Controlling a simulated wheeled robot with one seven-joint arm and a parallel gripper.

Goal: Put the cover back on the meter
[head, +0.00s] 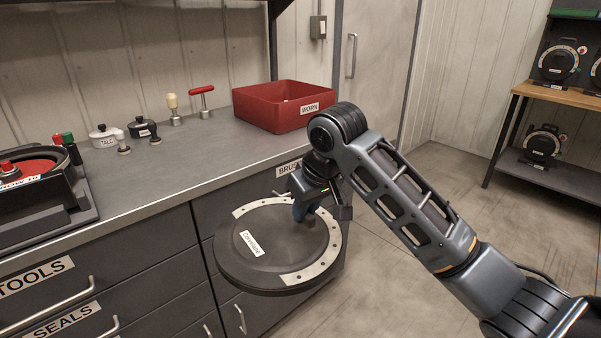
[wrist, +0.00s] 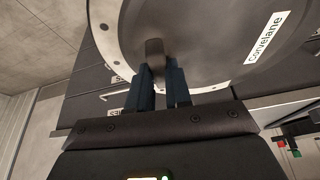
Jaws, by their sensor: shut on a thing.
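The cover (head: 262,262) is a round dark disc with a pale metal band and a white label. In the wrist view the two blue fingers (wrist: 160,85) grip the knob (wrist: 154,50), and the cover (wrist: 205,40) fills the top. The meter (head: 78,200) stands on the counter at the far left, cut by the picture's edge. A red disc (head: 25,170) shows in its open top.
A red bin (head: 277,110) labelled WORN stands at the back of the counter (head: 180,165). The counter between meter and bin is mostly clear. A shelf (head: 555,95) stands far right.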

